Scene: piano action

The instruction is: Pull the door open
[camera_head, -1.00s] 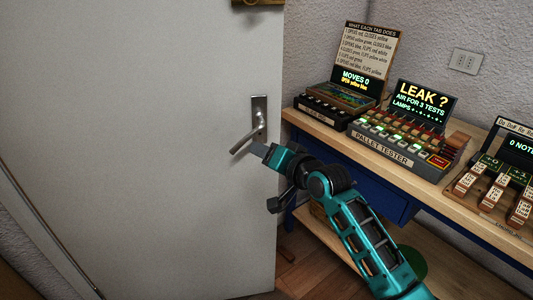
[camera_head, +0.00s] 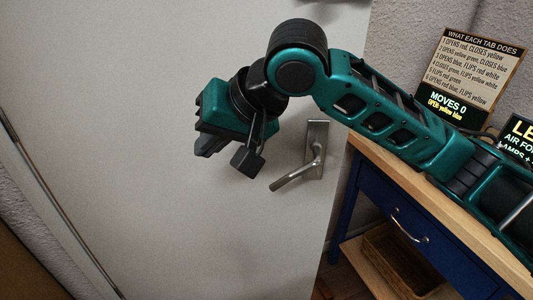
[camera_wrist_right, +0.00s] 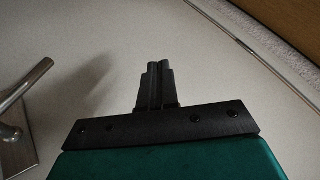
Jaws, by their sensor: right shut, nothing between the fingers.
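The door (camera_head: 130,120) is a large pale grey panel filling the left and middle of the head view. Its silver lever handle (camera_head: 297,178) is on a plate (camera_head: 318,150) near the door's right edge, the lever pointing left and slightly down. My right gripper (camera_head: 203,150) is in front of the door, left of and above the lever, apart from it. Its fingers are shut and empty, side by side in the right wrist view (camera_wrist_right: 159,85). There the lever (camera_wrist_right: 27,84) shows at the left edge, clear of the fingers. My left gripper is not in view.
A wooden-topped blue bench (camera_head: 390,190) with a drawer stands right of the door, a wicker basket (camera_head: 395,265) on its lower shelf. A sign box (camera_head: 470,75) is on top. My right arm passes over the bench.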

